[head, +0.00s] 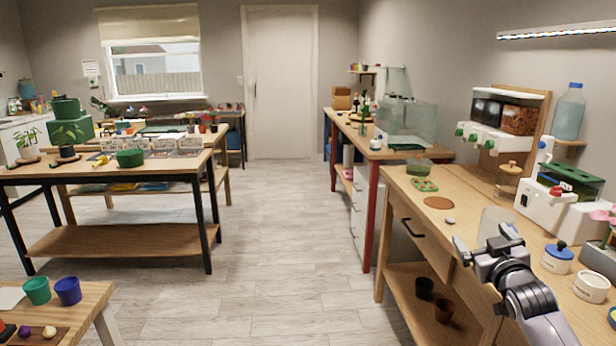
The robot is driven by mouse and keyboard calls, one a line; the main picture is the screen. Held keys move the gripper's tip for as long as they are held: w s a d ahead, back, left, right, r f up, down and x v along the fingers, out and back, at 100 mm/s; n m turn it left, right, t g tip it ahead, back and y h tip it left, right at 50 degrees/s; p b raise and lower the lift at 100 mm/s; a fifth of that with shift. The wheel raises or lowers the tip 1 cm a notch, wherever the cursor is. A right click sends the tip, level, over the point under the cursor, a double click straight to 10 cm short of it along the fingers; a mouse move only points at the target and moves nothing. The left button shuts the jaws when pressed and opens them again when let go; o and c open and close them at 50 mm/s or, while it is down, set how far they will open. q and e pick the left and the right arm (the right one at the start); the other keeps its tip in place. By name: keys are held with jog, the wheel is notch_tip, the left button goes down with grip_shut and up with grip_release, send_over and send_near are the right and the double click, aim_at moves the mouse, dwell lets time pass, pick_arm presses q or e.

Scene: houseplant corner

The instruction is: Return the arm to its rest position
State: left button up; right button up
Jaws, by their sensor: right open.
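My right gripper (484,241) shows at the lower right, its grey arm coming in from the bottom edge. Its two fingers are apart and nothing shows between them. It appears over the front part of the wooden bench (466,212) on the right, in front of a clear container (495,222). I cannot tell its exact height above the bench top. My left gripper and left arm are not in view.
Near my right gripper are a blue-lidded white jar (557,261), a white machine (548,208), a grey stone (450,220) and a brown disc (438,203). The floor (270,240) between the tables is clear.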

jog(key=s+a+f+g+y, duration=0.1)
jog(key=s+a+f, duration=0.2)
jog(key=s+f, duration=0.3)
jog(key=s+a+f+n+g+y, duration=0.1)
jog(key=s+a+f, duration=0.2)
jog(key=f, duration=0.4)
jog(key=s+a+f+g, duration=0.2)
jog(key=s+a+f, duration=0.1)
jog(key=s+f, duration=0.3)
jog(key=s+a+f+g+y, duration=0.1)
jog(key=s+a+f, duration=0.3)
jog(key=s, duration=0.7)
jog(key=s+a+f+m+g+y, duration=0.1)
jog(key=s+a+f+g, duration=0.1)
jog(key=s+a+f, duration=0.2)
jog(key=s+f, duration=0.3)
jog(key=s, duration=0.5)
jog(key=shift+g, duration=0.3)
